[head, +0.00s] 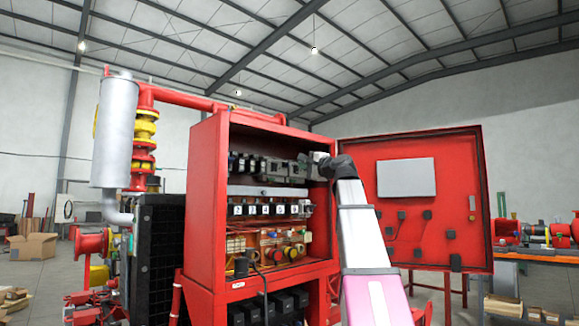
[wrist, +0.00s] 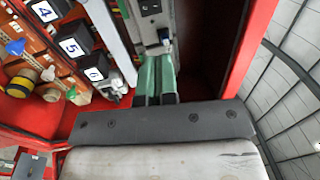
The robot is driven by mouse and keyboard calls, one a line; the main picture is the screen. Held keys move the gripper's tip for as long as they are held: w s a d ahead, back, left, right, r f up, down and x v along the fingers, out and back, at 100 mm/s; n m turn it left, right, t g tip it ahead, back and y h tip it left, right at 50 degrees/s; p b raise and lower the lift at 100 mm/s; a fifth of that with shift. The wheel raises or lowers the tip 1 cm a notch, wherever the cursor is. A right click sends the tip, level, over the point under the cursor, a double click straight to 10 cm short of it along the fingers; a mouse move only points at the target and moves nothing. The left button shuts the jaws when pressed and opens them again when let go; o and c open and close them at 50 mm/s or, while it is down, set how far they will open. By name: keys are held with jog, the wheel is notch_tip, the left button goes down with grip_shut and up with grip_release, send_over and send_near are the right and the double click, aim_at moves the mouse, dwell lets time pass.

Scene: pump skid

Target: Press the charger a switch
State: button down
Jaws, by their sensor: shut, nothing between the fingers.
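My gripper (wrist: 157,62) is shut and empty, its two green fingers side by side. In the head view my arm reaches into the upper right of the open red cabinet (head: 207,190), and the fingers cannot be made out there. In the wrist view the fingertips are close to a grey device strip (wrist: 143,30) with small dark parts on its face (wrist: 166,36). Whether they touch it cannot be told. No label naming charger A is legible, so I cannot tell which part is its switch.
Black blocks numbered 4 (wrist: 44,10), 5 (wrist: 72,46) and 6 (wrist: 94,73) stand left of the fingers. Coloured knobs (head: 290,252) sit lower in the cabinet. The red cabinet door (head: 430,180) stands open at right. A red side wall (wrist: 240,50) is right of my gripper.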

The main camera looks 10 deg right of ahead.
aim_at(275, 163)
jog(key=x, duration=1.3)
jog(key=shift+w+a, duration=0.15)
jog(key=shift+w, duration=0.05)
jog(key=shift+w+a+r, duration=0.1)
jog(key=shift+w+r, duration=0.1)
jog(key=shift+s, duration=0.15)
jog(key=shift+s, duration=0.35)
jog(key=s+d+r, duration=0.2)
jog(key=s+d, duration=0.5)
jog(key=s, duration=0.4)
